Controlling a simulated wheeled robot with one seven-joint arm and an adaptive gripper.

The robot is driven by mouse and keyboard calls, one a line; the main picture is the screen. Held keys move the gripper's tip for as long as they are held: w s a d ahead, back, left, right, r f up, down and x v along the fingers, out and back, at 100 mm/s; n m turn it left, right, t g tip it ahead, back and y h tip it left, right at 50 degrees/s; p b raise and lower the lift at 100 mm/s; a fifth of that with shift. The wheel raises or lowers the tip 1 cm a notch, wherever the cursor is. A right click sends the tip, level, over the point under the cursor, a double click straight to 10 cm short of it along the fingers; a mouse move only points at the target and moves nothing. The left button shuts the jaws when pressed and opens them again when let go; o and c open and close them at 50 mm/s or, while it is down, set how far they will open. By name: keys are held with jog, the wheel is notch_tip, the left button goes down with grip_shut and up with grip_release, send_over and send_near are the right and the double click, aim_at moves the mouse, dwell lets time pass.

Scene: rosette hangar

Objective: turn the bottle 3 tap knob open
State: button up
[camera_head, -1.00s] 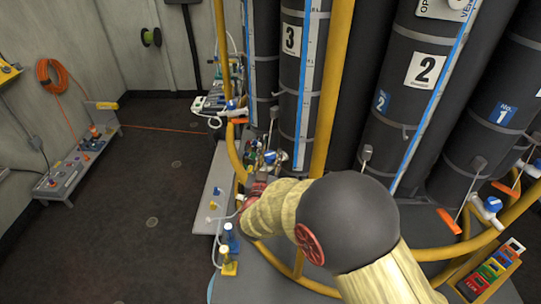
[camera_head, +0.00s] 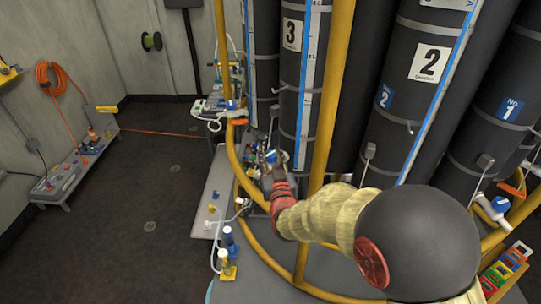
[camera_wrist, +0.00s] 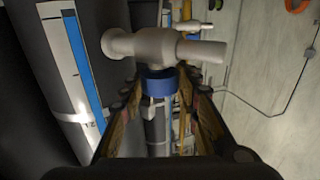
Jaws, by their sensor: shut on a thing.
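Bottle 3 (camera_head: 290,75) is a tall dark cylinder with a white "3" label and a blue-and-white strip, standing behind the yellow rail. Its white tap body (camera_wrist: 165,47) fills the top middle of the wrist view, with the blue tap knob (camera_wrist: 158,82) just below it. My gripper (camera_wrist: 163,90) has one finger on each side of the blue knob and is shut on it. In the head view my gripper (camera_head: 273,165) is at the foot of bottle 3, where it partly hides the tap. The knob's turn angle is hard to tell.
Yellow rails (camera_head: 328,120) stand close beside my arm. Bottle 2 (camera_head: 425,90) and bottle 1 (camera_head: 497,120) stand to the right. A grey bench (camera_head: 207,205) with small fittings lies left of my gripper. The dark floor (camera_head: 130,220) farther left is clear.

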jog(key=o, duration=1.1)
jog(key=shift+c, duration=0.2)
jog(key=shift+o, duration=0.6)
jog(key=shift+s, duration=0.1)
jog(key=s+d, duration=0.2)
jog(key=s, duration=0.9)
jog(key=shift+s, duration=0.35)
